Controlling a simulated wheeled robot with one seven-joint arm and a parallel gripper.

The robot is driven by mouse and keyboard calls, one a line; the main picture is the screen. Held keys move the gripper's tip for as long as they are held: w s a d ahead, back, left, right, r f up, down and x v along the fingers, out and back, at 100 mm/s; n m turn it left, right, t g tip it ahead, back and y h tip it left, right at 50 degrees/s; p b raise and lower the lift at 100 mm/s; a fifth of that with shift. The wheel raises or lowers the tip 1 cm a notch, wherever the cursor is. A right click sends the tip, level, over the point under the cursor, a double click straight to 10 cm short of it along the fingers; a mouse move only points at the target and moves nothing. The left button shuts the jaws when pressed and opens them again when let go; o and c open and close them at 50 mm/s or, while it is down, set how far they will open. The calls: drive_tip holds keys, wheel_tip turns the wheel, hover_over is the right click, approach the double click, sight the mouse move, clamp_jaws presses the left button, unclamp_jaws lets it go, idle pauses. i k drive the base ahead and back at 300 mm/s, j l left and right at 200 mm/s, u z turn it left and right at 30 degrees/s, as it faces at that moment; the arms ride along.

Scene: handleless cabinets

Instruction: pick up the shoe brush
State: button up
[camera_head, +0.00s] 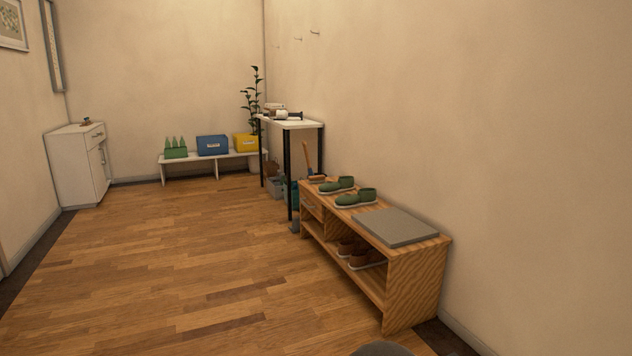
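I cannot clearly make out a shoe brush. A small brown block (317,178) at the far end of the wooden shoe bench (419,272) may be one, but it is too small to tell. It lies beside a pair of green shoes (355,199) on the bench top. A small dark item (86,121) on the white cabinet (77,168) at the left is also too small to name. My gripper is not in view.
A grey cushion (397,227) lies on the bench's near end; brown shoes (361,255) sit below. Beyond stands a tall table (303,124) with items on it. A low white bench (202,157) holds boxes at the back. The wooden floor at left is clear.

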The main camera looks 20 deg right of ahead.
sight(317, 179)
drive_tip(key=i+z, duration=0.15)
drive_tip(key=i, duration=0.5)
drive_tip(key=i+l, duration=0.1)
drive_tip(key=i, duration=1.05)
drive_tip(key=i+l, duration=0.1)
drive_tip(key=i, duration=1.1)
drive_tip(key=i+j, duration=0.1)
drive_tip(key=i, duration=0.5)
drive_tip(key=i+j, duration=0.1)
drive_tip(key=i, duration=0.5)
drive_tip(key=i+z, duration=0.25)
drive_tip(key=z, duration=0.2)
drive_tip(key=i+j+z, duration=0.1)
drive_tip(key=i+z, duration=0.15)
drive_tip(key=z, duration=0.25)
drive_tip(key=i+j+z, duration=0.2)
drive_tip(key=z, duration=0.25)
drive_tip(key=i+j+z, duration=0.1)
drive_tip(key=z, duration=0.3)
drive_tip(key=i+j+z, duration=0.15)
drive_tip(key=i+z, duration=0.25)
drive_tip(key=i+j+z, duration=0.1)
drive_tip(key=z, duration=0.3)
drive_tip(key=j, duration=0.1)
